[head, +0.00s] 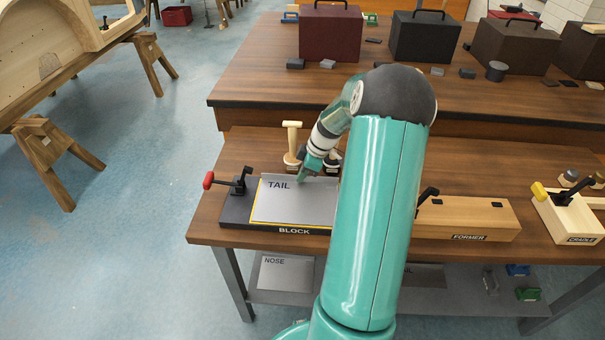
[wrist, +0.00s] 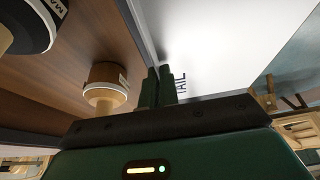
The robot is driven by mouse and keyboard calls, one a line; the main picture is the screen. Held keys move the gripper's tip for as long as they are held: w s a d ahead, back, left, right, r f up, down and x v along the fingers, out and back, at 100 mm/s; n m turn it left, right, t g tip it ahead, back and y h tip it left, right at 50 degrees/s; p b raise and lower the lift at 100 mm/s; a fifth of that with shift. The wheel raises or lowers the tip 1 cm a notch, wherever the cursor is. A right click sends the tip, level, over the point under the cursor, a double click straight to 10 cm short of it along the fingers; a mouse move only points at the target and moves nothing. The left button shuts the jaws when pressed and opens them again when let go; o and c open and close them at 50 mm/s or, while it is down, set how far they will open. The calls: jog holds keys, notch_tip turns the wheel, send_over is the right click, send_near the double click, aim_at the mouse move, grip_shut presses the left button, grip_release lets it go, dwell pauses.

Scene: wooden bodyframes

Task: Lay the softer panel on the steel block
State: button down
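The grey panel marked TAIL (head: 296,204) lies on or just over the dark steel block (head: 237,209), marked BLOCK, on the near bench. I cannot tell whether it rests fully flat. A yellow line shows along its left and near edges. My gripper (head: 303,178) is at the panel's far edge. In the wrist view my gripper's green fingers (wrist: 158,85) are close together at the edge of the TAIL panel (wrist: 205,50) and look shut on it; the pinch itself is partly hidden. A second panel marked NOSE (head: 287,273) lies on the shelf below.
A red-handled clamp (head: 228,183) stands at the block's left end. A wooden-handled tool (head: 292,148) stands just behind the panel. The wooden former (head: 465,218) and cradle (head: 570,216) are to the right. My arm hides the block's right end.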

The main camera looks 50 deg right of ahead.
jog(key=c, duration=2.1)
grip_release()
jog(key=o, duration=1.1)
jog(key=shift+c, duration=0.2)
jog(key=shift+r, duration=3.5)
